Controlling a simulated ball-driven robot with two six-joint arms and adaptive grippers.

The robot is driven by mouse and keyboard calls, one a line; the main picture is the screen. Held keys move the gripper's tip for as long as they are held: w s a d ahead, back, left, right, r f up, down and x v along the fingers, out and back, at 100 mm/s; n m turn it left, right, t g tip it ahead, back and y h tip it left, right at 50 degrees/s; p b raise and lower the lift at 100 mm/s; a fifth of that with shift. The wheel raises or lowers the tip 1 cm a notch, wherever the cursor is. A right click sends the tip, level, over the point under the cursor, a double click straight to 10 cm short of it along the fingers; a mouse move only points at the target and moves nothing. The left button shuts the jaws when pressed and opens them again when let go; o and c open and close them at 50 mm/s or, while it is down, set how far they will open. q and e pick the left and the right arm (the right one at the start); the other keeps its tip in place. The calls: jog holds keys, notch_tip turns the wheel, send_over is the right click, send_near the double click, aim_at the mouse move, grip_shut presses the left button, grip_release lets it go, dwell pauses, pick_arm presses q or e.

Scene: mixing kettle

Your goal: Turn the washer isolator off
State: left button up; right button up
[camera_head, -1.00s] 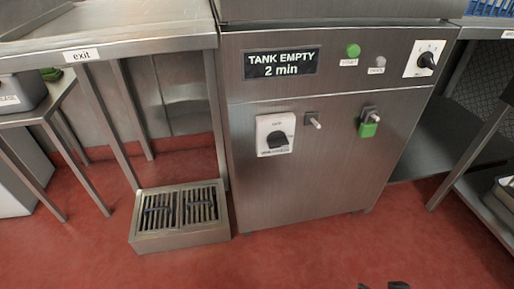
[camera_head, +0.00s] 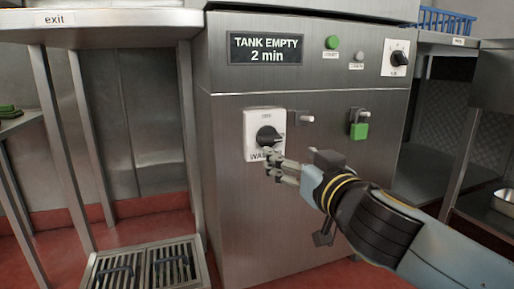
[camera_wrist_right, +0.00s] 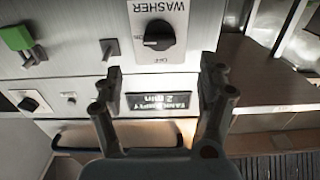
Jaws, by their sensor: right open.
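The washer isolator is a white plate (camera_head: 251,124) with a black rotary knob (camera_head: 268,136) on the steel machine's front. In the right wrist view, upside down, the plate (camera_wrist_right: 158,10) reads WASHER. Its knob (camera_wrist_right: 159,36) has its handle lying roughly level, towards an ON mark, with OFF at another side. My right gripper (camera_head: 272,164) is just below and in front of the knob, partly covering the plate's lower edge. Its two fingers (camera_wrist_right: 160,78) are open and empty, apart from the knob. My left gripper is not in view.
A grey peg-like handle (camera_head: 301,117) and a green padlock-like piece (camera_head: 359,131) sit right of the isolator. Above are a "TANK EMPTY 2 min" display (camera_head: 266,48), a green button (camera_head: 332,42) and another rotary switch (camera_head: 399,58). A grated step (camera_head: 150,266) stands at lower left.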

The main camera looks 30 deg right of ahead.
aim_at(272, 141)
jog(key=p+x, duration=0.1)
jog(key=x, duration=0.8)
jog(key=shift+w+d+r+p, duration=0.15)
jog(key=shift+w+p, duration=0.1)
jog(key=shift+p, duration=0.1)
jog(key=shift+s, duration=0.1)
jog(key=shift+w+d, duration=0.1)
jog(key=shift+w, duration=0.4)
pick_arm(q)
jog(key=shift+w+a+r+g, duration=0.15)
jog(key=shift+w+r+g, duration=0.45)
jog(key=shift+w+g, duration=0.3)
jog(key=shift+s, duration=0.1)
